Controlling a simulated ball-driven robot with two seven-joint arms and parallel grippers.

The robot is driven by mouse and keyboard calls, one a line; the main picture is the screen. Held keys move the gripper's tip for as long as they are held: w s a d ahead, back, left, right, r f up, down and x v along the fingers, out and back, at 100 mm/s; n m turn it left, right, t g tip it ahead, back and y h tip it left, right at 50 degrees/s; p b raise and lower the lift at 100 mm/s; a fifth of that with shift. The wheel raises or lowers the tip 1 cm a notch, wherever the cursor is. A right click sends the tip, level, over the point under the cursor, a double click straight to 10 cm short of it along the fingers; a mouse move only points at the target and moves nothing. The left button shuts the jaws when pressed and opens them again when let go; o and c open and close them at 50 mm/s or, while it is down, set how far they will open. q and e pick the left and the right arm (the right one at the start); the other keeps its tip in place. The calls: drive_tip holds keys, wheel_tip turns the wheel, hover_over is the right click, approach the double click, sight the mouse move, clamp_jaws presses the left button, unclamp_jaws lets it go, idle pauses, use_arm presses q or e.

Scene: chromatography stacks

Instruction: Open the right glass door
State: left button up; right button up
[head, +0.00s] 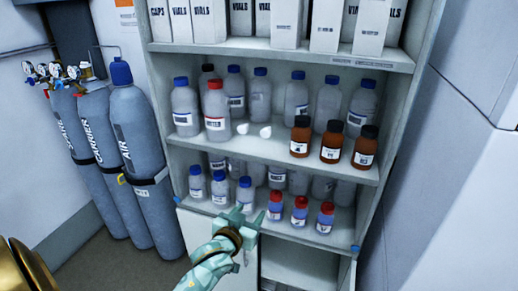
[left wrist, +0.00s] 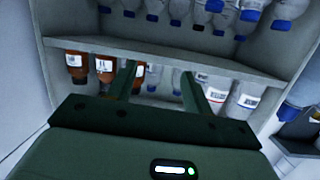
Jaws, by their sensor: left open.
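The tall white cabinet (head: 401,135) stands ahead with its upper shelves exposed. I cannot make out a right glass door for certain. Below the shelves, a pale panel (head: 196,235) covers the left part and a compartment (head: 300,262) on the right is open. A narrow upright edge (head: 348,273) shows at its right; I cannot tell if it is a door. My left gripper (head: 247,218) is open and empty in front of the lower bottle shelf. Its spread fingers also show in the left wrist view (left wrist: 159,72), with upside-down bottles beyond. My right gripper is out of view.
Brown bottles (head: 331,141) and clear blue-capped bottles stand on the middle shelf; small red-capped bottles (head: 300,211) stand close to my left gripper. White boxes (head: 286,24) fill the top. Grey gas cylinders (head: 145,155) stand left. A pale wall unit (head: 455,130) is at right.

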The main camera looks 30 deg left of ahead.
use_arm(q)
wheel_tip(320, 180, up, 16)
drive_tip(key=s+a+n+t+y+p, duration=0.1)
drive_tip(key=t+p, duration=0.1)
drive_tip(key=p, duration=0.1)
approach(264, 135)
drive_tip(key=x, duration=0.8)
drive_tip(key=shift+w, duration=0.1)
drive_tip(key=shift+r, duration=0.1)
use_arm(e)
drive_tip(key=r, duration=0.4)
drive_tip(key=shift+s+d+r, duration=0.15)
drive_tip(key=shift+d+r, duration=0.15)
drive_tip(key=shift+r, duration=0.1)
use_arm(q)
clamp_jaws()
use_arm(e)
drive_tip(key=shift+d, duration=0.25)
